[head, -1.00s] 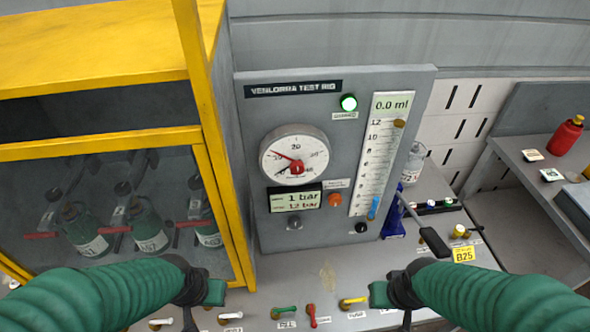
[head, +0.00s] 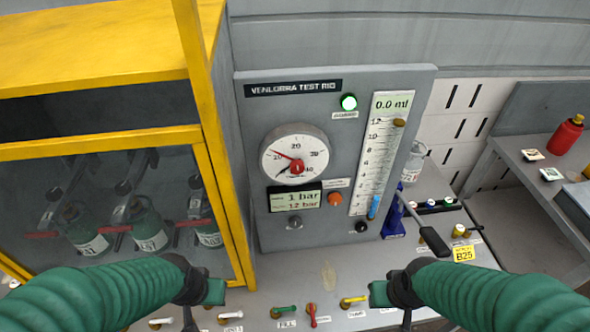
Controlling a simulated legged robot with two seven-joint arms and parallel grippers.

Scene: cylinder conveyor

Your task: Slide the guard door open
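The guard door (head: 212,180) is a yellow-framed clear panel at the left of the head view. It stands in front of several green cylinders (head: 151,228) inside the yellow cabinet, and its lower part is hidden by my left arm. My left gripper (head: 215,292) is at the bottom, in front of and below the door's right-hand corner, apart from the frame as far as I can see. My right gripper (head: 378,294) is at the bottom right of centre, above the bench and away from the door. The fingers of both are too hidden to judge.
A grey test rig panel (head: 340,90) with a round gauge (head: 294,154) stands right of the cabinet. Small coloured valve levers (head: 311,312) line the bench front. A black-handled pump lever (head: 434,241) juts out at right. A red bottle (head: 566,134) stands on the right-hand table.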

